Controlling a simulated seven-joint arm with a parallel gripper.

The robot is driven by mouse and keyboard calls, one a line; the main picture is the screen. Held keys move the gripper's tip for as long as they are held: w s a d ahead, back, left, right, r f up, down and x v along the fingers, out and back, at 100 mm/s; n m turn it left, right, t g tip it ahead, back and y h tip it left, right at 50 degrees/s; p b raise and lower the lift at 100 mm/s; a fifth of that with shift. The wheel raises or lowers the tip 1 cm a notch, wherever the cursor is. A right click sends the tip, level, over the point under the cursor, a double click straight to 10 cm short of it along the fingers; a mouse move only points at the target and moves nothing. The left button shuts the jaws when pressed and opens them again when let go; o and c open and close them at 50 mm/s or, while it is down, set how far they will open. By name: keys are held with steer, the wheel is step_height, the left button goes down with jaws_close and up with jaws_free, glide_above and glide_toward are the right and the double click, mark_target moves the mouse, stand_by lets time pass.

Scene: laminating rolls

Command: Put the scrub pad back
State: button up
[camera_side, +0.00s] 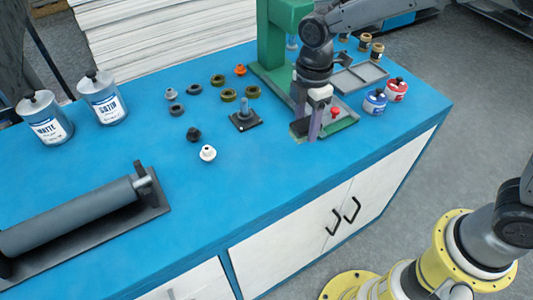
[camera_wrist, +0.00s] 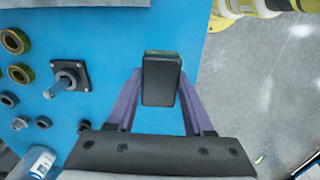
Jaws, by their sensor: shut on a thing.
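The scrub pad (camera_wrist: 161,80) is a dark block with a greenish edge. In the wrist view it sits between the two purple fingers of my gripper (camera_wrist: 160,74), which is shut on it. In the side view my gripper (camera_side: 306,130) points down near the front edge of the blue bench, and the pad (camera_side: 298,130) shows partly at the fingertips. I cannot tell whether the pad touches the bench top. A tray with a green surface and a red knob (camera_side: 335,112) lies just right of the fingers, partly hidden by them.
A green press stand (camera_side: 275,35) rises behind my gripper. A grey tray (camera_side: 362,76) and blue (camera_side: 375,102) and red (camera_side: 396,90) cans stand right. A black base with a post (camera_side: 244,120) and several rings lie left.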

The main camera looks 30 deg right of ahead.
steer(key=s+a+r, duration=0.2)
steer(key=s+r, duration=0.2)
steer(key=s, duration=0.4)
glide_above(260, 164)
steer(key=shift+n, duration=0.3)
steer(key=f, duration=0.8)
steer(key=shift+s+d+f, duration=0.1)
steer(key=shift+s+f, duration=0.1)
steer(key=shift+f, duration=0.1)
steer(key=shift+w+f, duration=0.1)
steer(key=shift+f, duration=0.1)
steer(key=shift+w+f, duration=0.15)
steer(key=shift+f, duration=1.5)
steer(key=shift+f, duration=0.2)
steer(key=o, duration=1.2)
steer(key=shift+r, duration=0.15)
